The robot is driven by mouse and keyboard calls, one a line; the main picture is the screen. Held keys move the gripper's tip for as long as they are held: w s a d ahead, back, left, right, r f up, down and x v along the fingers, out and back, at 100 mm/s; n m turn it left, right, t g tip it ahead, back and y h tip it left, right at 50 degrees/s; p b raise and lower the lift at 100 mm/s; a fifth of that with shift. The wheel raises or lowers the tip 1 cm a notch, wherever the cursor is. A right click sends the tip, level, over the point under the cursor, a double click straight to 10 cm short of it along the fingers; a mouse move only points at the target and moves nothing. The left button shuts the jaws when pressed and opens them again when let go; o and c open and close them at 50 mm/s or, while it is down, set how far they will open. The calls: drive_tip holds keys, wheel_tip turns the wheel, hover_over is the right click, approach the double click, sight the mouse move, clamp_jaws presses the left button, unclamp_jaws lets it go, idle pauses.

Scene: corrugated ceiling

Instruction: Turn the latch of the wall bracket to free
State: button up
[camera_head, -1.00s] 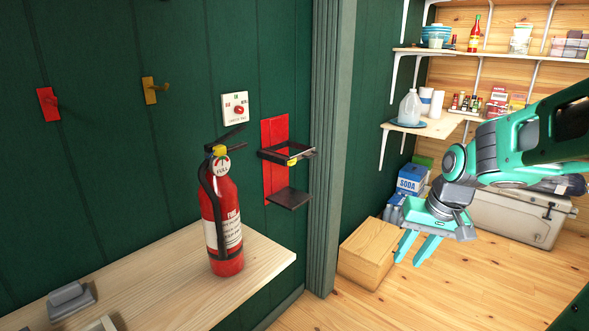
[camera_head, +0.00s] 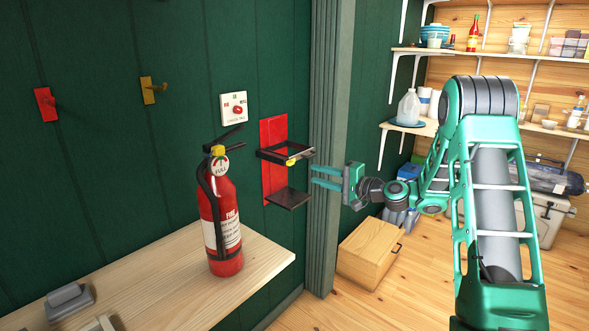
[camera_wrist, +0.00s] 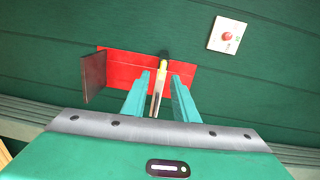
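The wall bracket has a red back plate (camera_head: 273,132), which also shows in the wrist view (camera_wrist: 120,66). A black strap frame (camera_head: 270,155) juts out from it, with a small yellow latch (camera_head: 292,161) at its front. A dark support plate (camera_head: 287,198) sits below. My gripper (camera_head: 313,175) is just right of the bracket, its fingers pointing left towards it. In the wrist view my gripper (camera_wrist: 158,78) is open. The strap and latch (camera_wrist: 157,88) appear between the fingers in line of sight; contact cannot be told. The bracket holds nothing.
A red fire extinguisher (camera_head: 221,225) stands upright on the wooden bench (camera_head: 185,290), left of the bracket. A white switch box (camera_head: 238,108) is on the wall above. A door frame post (camera_head: 330,120) stands behind my gripper. A wooden box (camera_head: 365,255) is on the floor.

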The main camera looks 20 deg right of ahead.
sight(292, 164)
drive_tip(key=shift+m+t, duration=0.3)
drive_tip(key=shift+t, duration=0.1)
drive_tip(key=x, duration=1.1)
drive_tip(key=shift+w+d+r, duration=0.15)
drive_tip(key=shift+d+r, duration=0.05)
clamp_jaws()
